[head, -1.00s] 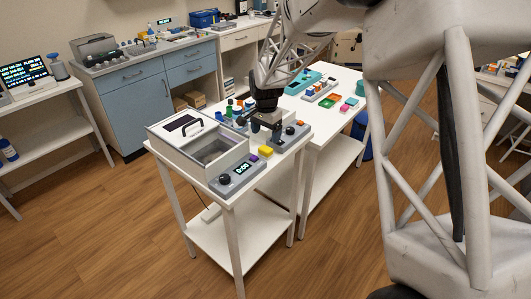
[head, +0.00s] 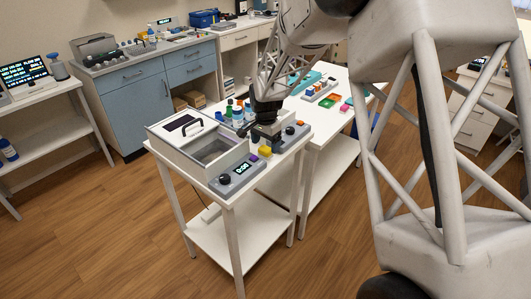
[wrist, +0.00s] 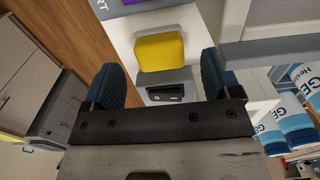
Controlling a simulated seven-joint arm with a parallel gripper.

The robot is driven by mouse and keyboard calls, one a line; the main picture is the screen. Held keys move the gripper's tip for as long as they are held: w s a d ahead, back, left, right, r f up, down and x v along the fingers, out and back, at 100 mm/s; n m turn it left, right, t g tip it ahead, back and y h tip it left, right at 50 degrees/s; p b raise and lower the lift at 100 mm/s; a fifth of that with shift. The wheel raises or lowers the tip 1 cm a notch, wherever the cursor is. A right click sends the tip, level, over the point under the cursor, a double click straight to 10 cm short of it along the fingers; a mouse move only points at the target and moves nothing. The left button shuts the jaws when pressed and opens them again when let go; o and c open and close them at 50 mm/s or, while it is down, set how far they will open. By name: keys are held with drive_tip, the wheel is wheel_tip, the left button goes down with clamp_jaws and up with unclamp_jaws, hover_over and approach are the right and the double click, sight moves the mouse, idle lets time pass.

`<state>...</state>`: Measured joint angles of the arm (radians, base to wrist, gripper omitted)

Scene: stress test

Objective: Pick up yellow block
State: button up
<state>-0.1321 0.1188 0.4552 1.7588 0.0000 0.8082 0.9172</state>
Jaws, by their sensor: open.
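My gripper (wrist: 163,80) is open and empty. In the head view my gripper (head: 267,136) is just above and behind the block, and its fingers are partly hidden there. I cannot tell the exact gap between the fingers and the block.
A white bath with an open top (head: 196,148) stands left of the block, its control box (head: 238,174) in front. A grey device (head: 294,132) is just right of my gripper. White bottles with blue labels (wrist: 290,128) are at right in the wrist view. A second table lies behind.

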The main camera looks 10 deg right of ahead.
sight(266, 148)
drive_tip(key=shift+f, duration=1.6)
drive_tip(key=shift+c, duration=0.3)
drive_tip(key=c, duration=0.9)
drive_tip(key=shift+r, duration=0.15)
drive_tip(key=shift+c, duration=0.2)
drive_tip(key=shift+r, duration=0.8)
drive_tip(key=shift+s+r, duration=0.1)
drive_tip(key=shift+r, duration=0.85)
drive_tip(key=s+d+r, duration=0.1)
drive_tip(key=s+d, duration=0.1)
drive_tip(key=s, duration=1.3)
drive_tip(key=shift+s+r, duration=0.15)
drive_tip(key=shift+s, duration=0.15)
